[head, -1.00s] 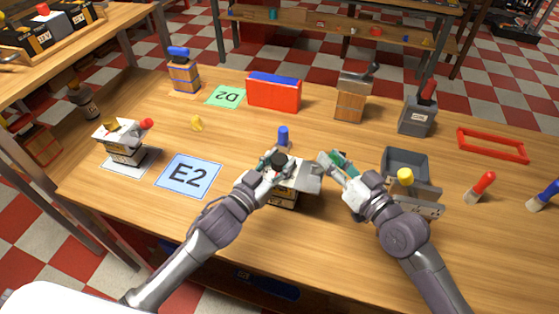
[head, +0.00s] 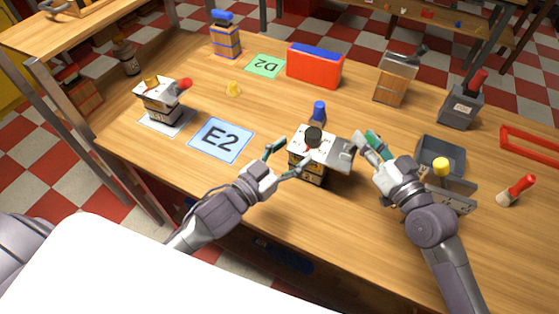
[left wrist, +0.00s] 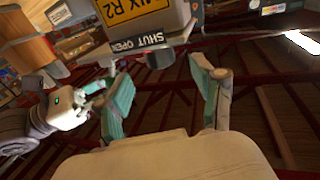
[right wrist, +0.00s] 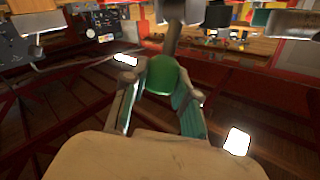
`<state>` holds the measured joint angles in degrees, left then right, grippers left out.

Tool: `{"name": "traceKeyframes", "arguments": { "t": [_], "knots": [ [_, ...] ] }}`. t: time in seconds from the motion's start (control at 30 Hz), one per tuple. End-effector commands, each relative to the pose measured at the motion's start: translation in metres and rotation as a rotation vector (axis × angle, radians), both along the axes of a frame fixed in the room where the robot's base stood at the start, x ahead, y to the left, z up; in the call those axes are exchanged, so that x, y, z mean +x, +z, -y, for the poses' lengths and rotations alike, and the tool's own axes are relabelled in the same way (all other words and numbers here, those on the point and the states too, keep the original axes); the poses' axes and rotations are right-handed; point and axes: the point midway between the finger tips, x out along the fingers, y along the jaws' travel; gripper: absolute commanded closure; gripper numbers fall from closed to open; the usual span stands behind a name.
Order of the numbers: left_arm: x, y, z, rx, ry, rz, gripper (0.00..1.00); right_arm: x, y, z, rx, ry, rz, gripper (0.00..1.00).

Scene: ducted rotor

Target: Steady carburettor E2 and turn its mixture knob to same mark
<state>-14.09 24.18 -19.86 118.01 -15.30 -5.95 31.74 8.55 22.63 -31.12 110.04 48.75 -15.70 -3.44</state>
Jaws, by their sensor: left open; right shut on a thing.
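A carburettor (head: 308,170) with a cream top and a black knob (head: 314,134) stands upright right of the blue E2 card (head: 221,139). In the left wrist view its yellow plate (left wrist: 130,8) reads "MIX R2", above a "SHUT OPEN" strip (left wrist: 143,43). My left gripper (head: 287,158) is open and empty, just left of the carburettor and apart from the knob. My right gripper (head: 370,147) is at the metal piece (head: 341,154) on the carburettor's right side. In the right wrist view it is shut on a green rounded end (right wrist: 162,76) with a grey stem. The knob's mark is too small to read.
A similar cream unit (head: 158,98) with a red knob stands at the left. A blue-capped piece (head: 318,112) stands behind the carburettor. A grey tray (head: 441,153) and a yellow-knobbed bracket (head: 448,187) lie close to my right arm. The table is clear in front.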

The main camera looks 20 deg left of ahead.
Motion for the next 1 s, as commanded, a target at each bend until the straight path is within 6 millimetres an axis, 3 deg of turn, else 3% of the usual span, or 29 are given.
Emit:
{"name": "traceKeyframes", "arguments": {
  "t": [0.1, 0.3, 1.0],
  "knots": [
    [-0.021, -0.001, -0.010, -0.001, 0.000, -0.004, 0.32, 0.000, 0.000, 0.000, 0.000, 0.000, -0.001, 1.00],
    [-0.039, 0.000, -0.018, 0.001, 0.000, 0.000, 0.32, 0.000, 0.000, 0.000, 0.000, 0.000, -0.001, 1.00],
    [-0.041, 0.000, -0.019, 0.000, 0.000, 0.001, 0.32, 0.000, 0.000, 0.000, 0.001, 0.000, -0.001, 1.00]
  ]
}}
